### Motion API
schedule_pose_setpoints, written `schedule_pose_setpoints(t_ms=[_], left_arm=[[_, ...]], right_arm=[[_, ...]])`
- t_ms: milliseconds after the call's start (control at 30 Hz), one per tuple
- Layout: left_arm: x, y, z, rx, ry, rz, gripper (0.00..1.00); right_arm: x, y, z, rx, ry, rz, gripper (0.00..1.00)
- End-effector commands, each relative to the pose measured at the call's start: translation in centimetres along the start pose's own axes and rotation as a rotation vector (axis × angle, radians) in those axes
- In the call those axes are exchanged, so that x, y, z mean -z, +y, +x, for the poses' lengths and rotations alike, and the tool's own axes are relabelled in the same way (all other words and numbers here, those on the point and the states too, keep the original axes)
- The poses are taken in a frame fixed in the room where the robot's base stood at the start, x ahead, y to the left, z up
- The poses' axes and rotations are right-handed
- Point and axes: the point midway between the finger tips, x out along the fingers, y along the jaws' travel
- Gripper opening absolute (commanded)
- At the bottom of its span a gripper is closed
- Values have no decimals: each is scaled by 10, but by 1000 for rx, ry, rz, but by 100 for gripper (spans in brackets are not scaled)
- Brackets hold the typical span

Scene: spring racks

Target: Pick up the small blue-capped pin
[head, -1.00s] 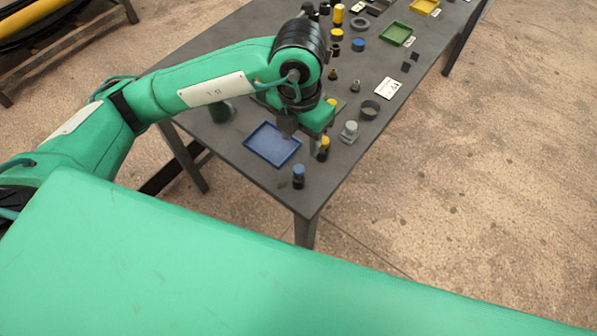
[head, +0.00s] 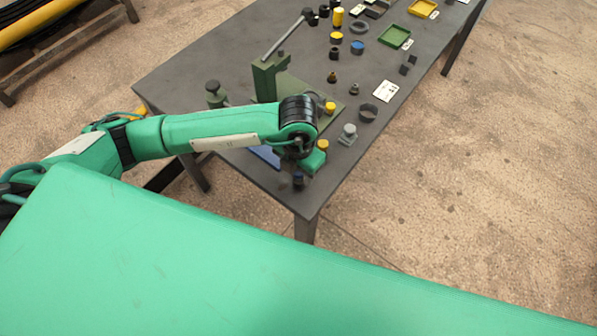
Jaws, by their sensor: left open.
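The small blue-capped pin (head: 298,180) stands near the front corner of the grey table, with its dark body below the cap. My left gripper (head: 297,171) is open and right above the pin, and it hides part of the cap. I cannot tell whether its fingers are around the pin or touch it. My right gripper is not in view.
A blue tray (head: 262,154) is partly hidden behind my left arm. A yellow-capped pin (head: 323,145) and a grey knobbed part (head: 348,134) stand close by. A green lever press (head: 268,79) stands behind the arm. The table's front edge is close.

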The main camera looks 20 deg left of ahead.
Motion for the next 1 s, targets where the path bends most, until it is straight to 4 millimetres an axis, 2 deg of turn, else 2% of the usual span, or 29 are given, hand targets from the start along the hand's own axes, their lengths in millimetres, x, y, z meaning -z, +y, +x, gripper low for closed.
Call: schedule_pose_setpoints(t_ms=[267,533,833,1000], left_arm=[[0,0,4,1,-1,1,50],[0,0,4,1,-1,1,0],[0,0,2,1,-2,1,0],[-2,0,-9,1,-5,0,0]], right_arm=[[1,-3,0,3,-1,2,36],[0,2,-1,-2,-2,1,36],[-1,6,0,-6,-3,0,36],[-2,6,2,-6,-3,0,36]])
